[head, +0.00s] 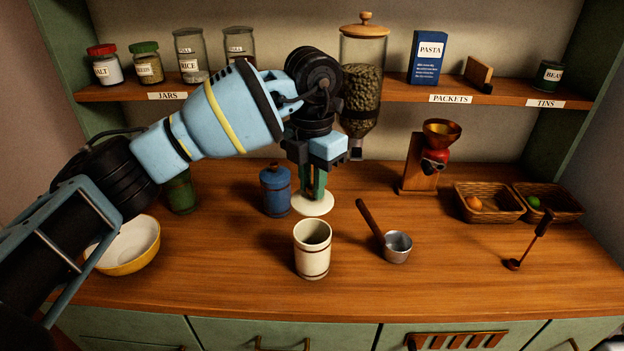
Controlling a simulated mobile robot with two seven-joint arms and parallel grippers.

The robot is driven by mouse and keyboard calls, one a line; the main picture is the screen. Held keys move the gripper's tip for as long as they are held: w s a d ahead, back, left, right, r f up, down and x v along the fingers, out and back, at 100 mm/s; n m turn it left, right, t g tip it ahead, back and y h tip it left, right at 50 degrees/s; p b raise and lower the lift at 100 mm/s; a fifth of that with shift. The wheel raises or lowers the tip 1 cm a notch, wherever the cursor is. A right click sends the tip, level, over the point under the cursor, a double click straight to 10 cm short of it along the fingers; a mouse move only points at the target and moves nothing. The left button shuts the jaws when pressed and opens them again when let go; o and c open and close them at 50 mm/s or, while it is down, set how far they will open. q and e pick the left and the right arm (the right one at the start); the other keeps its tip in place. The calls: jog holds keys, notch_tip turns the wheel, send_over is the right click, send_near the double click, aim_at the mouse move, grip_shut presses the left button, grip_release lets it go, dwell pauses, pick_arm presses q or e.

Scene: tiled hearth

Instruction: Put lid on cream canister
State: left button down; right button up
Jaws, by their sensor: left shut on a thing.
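The cream canister (312,262) stands upright and open on the wooden counter, with brown bands around it. The cream lid (313,206) is a pale round disc behind the canister, apart from it. My left gripper (314,190) points down over the lid and is shut on it; the fingers hide the lid's top middle. I cannot tell whether the lid touches the counter. My right gripper is not in view.
A blue canister (275,191) stands just left of the lid. A metal scoop (397,247) with a wooden handle lies right of the cream canister. A yellow bowl (131,246) is at the left. A hopper dispenser (361,85) rises behind. The front counter is clear.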

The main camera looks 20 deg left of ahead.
aim_at(313, 206)
pick_arm(q)
jog(key=shift+f+b, duration=0.35)
jog(key=shift+f, duration=2.8)
jog(key=shift+r, duration=0.1)
jog(key=shift+f, duration=1.1)
jog(key=c, duration=1.2)
grip_release()
jog(key=shift+r, duration=0.1)
jog(key=shift+r+p, duration=0.35)
jog(key=shift+r, duration=0.4)
